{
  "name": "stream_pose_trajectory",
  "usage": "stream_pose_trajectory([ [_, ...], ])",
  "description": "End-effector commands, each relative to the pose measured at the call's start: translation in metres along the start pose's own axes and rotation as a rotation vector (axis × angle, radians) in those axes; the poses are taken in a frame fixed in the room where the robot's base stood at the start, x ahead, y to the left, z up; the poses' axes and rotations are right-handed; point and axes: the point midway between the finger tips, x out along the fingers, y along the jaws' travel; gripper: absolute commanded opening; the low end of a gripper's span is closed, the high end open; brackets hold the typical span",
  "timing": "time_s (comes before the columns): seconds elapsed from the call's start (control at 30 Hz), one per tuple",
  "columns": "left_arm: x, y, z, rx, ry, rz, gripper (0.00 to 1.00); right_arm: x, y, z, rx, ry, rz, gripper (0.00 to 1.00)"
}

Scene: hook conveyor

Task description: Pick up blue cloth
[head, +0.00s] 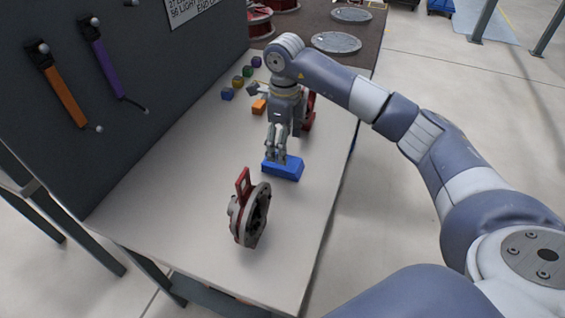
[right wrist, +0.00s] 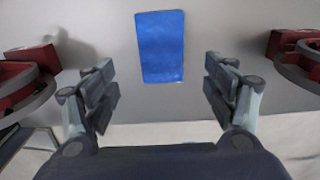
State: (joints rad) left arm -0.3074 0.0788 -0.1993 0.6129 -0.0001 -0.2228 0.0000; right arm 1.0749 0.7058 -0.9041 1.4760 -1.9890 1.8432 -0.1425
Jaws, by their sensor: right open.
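The blue cloth (head: 284,169) is a folded, flat rectangular block lying on the pale tabletop. It also shows in the right wrist view (right wrist: 160,47), top centre, whole and unobstructed. My right gripper (head: 277,158) points down just above the cloth's far left edge in the head view. In the right wrist view, my right gripper (right wrist: 161,88) has its fingers spread wide with nothing between them, and the cloth lies ahead of the gap. I cannot tell the exact height of the fingertips over the cloth. My left gripper is not in view.
A red and grey wheel-like part (head: 250,213) stands nearer on the table (head: 185,215); another red part (head: 309,108) is behind my gripper. An orange block (head: 259,106) and several small cubes lie farther back. A dark tool board (head: 130,100) borders the left; bare tabletop lies left of the cloth.

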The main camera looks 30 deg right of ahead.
Motion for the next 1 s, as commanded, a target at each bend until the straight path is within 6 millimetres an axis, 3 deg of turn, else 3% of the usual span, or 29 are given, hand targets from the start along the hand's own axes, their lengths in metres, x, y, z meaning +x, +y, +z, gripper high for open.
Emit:
stream_pose_trajectory([
  [0.6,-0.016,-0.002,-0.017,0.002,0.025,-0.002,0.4,0.069,-0.001,0.003,0.001,-0.002,0.003,0.78],
  [0.87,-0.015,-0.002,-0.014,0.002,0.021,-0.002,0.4,0.072,-0.002,0.003,0.001,-0.004,0.002,0.78],
  [1.0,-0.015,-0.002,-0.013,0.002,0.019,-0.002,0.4,0.072,-0.002,0.003,0.001,-0.004,0.002,0.48],
])
